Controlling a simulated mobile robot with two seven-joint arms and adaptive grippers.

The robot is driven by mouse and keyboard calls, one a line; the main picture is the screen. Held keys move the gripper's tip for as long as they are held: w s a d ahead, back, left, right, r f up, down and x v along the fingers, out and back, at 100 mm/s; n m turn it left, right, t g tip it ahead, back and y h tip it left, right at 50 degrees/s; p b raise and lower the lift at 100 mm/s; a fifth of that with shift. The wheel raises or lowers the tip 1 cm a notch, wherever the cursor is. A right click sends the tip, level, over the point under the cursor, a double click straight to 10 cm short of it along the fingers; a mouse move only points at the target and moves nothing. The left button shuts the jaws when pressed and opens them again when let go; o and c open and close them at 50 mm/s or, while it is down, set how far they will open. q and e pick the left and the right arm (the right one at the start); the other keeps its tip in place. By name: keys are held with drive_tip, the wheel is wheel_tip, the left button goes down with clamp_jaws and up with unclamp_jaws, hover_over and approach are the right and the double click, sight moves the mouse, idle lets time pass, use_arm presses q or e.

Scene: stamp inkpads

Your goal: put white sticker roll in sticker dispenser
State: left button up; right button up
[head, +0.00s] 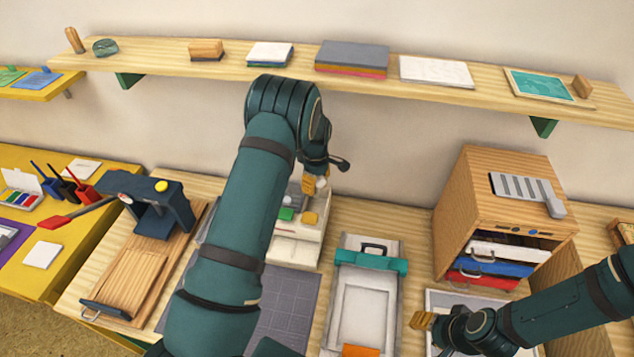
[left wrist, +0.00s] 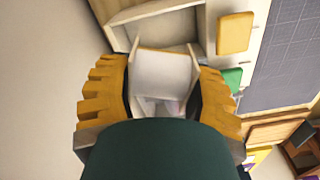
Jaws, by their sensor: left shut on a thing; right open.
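My left gripper (head: 316,184) is over the back of the cream sticker dispenser (head: 298,251), which has a green button and a yellow button on it. In the left wrist view, its two yellow fingers are shut on the white sticker roll (left wrist: 160,75), one on each side. The roll sits at or over the open bay of the dispenser (left wrist: 120,36); I cannot tell whether they touch. In the head view the roll is mostly hidden by the gripper and my left arm. My right gripper (head: 430,320) is open and empty at the lower right, over a pale tray.
A teal-clamped press board (head: 343,311) lies right of the dispenser. A wooden cabinet (head: 500,215) with coloured drawers stands further right. A dark stamping press (head: 160,205) stands left, and a grey gridded mat (head: 290,305) lies in front. A loaded shelf (head: 360,75) runs above.

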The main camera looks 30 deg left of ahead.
use_arm(q)
drive_tip(key=shift+s+f, duration=0.2)
drive_tip(key=shift+f, duration=0.1)
drive_tip(key=shift+f+b, duration=0.3)
drive_tip(key=shift+b, duration=0.05)
wheel_tip(320, 180, down, 2)
drive_tip(key=shift+f+b, duration=0.2)
drive_tip(key=shift+b, duration=0.4)
drive_tip(key=shift+f+b, duration=0.4)
drive_tip(key=shift+f, duration=0.25)
drive_tip(key=shift+f+b, duration=1.9)
drive_tip(key=shift+f, duration=0.7)
use_arm(e)
drive_tip(key=shift+a+f, duration=0.2)
drive_tip(key=shift+f, duration=3.55)
